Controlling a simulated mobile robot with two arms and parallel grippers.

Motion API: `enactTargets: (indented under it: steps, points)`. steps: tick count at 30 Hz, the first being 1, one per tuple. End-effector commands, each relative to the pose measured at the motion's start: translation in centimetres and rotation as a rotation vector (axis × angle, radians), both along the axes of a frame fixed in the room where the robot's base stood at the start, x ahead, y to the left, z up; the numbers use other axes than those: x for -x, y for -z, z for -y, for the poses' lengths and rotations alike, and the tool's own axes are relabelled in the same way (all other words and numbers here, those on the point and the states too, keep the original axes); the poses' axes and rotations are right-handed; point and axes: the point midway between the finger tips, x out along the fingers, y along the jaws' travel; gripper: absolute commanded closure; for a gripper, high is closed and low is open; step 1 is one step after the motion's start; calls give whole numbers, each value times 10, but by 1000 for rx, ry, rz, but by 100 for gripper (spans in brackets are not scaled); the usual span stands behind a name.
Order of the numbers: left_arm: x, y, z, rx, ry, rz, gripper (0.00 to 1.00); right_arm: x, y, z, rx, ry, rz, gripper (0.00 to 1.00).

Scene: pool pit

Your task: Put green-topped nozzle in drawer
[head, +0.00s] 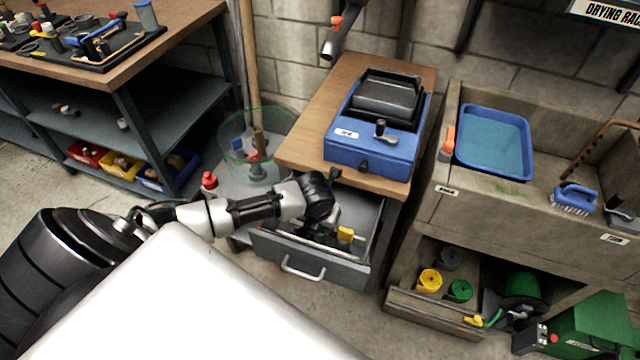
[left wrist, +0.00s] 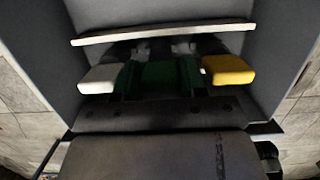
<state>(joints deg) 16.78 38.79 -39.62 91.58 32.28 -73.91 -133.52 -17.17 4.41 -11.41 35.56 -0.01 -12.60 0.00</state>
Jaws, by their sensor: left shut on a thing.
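The drawer (head: 343,274) under the wooden-topped stand is pulled open. My left gripper (head: 326,222) reaches over its front panel and points down into it. In the left wrist view, my left gripper (left wrist: 158,80) is shut on a dark green piece, the green-topped nozzle (left wrist: 155,77). It is inside or just above the drawer; whether it touches the bottom I cannot tell. A white block (left wrist: 98,78) is to its left and a yellow block (left wrist: 228,69) to its right. The yellow block also shows in the head view (head: 345,233). My right gripper is not in view.
A blue machine (head: 373,148) stands on the wooden top (head: 300,146) above the drawer. A stone sink (head: 450,205) with a blue tray (head: 493,142) is to the right. A clear bin (head: 240,150) and a workbench (head: 170,20) are to the left.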

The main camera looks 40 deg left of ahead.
Motion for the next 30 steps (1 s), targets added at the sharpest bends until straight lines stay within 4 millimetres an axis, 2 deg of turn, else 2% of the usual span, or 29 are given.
enactTargets:
  steps: [3,4,5,13,17,20,30]
  points:
    - [0,4,0,0,0,0,96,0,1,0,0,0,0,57]
    - [0,3,0,0,0,0,54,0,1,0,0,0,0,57]
    - [0,3,0,0,0,0,49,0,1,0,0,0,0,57]
    - [0,2,0,0,0,0,48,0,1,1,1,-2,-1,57]
    - [0,-6,0,0,0,1,48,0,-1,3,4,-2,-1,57]
    - [3,-22,0,0,0,2,48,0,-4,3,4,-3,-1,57]
    - [17,-92,4,-1,1,2,48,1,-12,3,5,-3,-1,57]
